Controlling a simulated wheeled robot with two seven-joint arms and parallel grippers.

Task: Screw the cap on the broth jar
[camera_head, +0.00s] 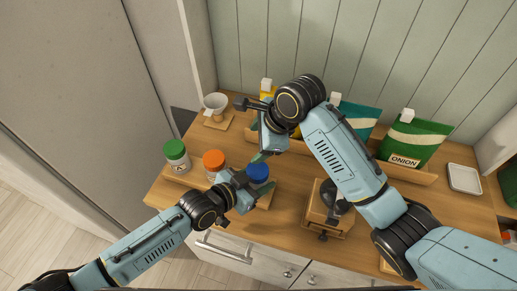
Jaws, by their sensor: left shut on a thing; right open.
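A blue cap (257,172) shows at the front edge of the shelf top, in line with two other jars. My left gripper (255,188) is shut at the jar under this blue cap; the jar's body is mostly hidden by the gripper. I cannot tell whether the cap is seated or only resting there. My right gripper (264,157) is open just above and behind the blue cap, pointing down, with no thing seen between its fingers. I cannot read which jar is the broth jar.
A green-capped jar (176,156) and an orange-capped jar (213,162) stand to the left. A mug (215,106) is at the back left. Bags, one a green ONION bag (411,141), stand along the back.

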